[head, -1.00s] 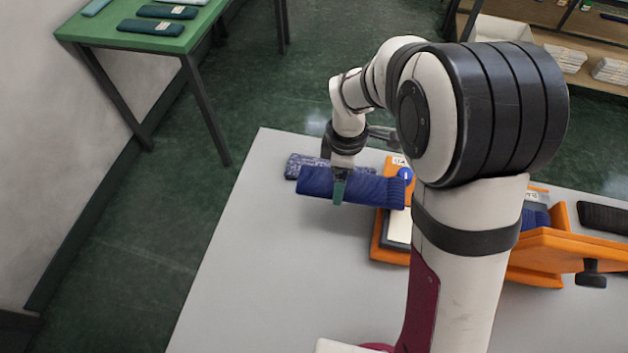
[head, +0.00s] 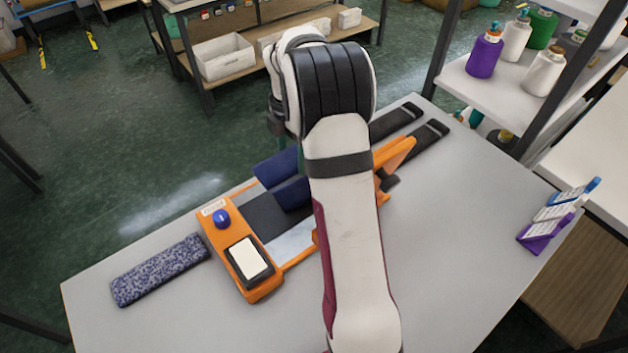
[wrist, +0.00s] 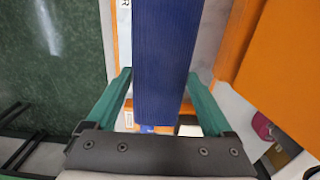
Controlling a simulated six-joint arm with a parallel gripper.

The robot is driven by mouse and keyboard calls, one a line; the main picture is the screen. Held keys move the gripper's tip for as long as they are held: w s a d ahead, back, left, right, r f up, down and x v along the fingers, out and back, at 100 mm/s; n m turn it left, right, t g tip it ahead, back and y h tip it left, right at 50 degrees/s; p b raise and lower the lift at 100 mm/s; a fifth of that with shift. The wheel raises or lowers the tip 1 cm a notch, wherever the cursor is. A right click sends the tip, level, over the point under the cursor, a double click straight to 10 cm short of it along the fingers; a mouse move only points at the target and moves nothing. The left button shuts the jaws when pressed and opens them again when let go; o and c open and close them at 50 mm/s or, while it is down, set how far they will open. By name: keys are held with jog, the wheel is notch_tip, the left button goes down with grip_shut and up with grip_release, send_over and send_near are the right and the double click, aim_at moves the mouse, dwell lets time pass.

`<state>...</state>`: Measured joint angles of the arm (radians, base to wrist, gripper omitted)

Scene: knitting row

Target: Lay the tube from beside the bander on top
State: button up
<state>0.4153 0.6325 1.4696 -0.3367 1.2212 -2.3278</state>
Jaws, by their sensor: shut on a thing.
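My gripper (wrist: 160,85) is shut on a dark blue ribbed tube (wrist: 165,50), which runs between its two green fingers in the wrist view. In the head view the tube (head: 277,168) hangs over the far part of the orange bander (head: 262,287), partly hidden by my arm. Another dark blue piece (head: 293,193) shows beside it, in the bander; how far apart the two are I cannot tell. The bander has a blue button (head: 221,218) and a white pad (head: 247,258). A speckled blue-grey tube (head: 160,270) lies flat on the table, left of the bander.
Two black banded pieces (head: 422,142) lie at the table's far edge, right of my arm. A purple holder (head: 540,234) stands at the right edge. Shelves with bottles (head: 484,55) stand behind.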

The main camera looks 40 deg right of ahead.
aim_at(293, 170)
jog(key=d, duration=0.1)
jog(key=s+d, duration=0.1)
jog(key=d, duration=0.1)
jog(key=shift+d+f, duration=0.15)
jog(key=shift+d, duration=0.1)
notch_tip(293, 170, down, 9)
jog(key=shift+d+f, duration=0.1)
jog(key=shift+f, duration=0.1)
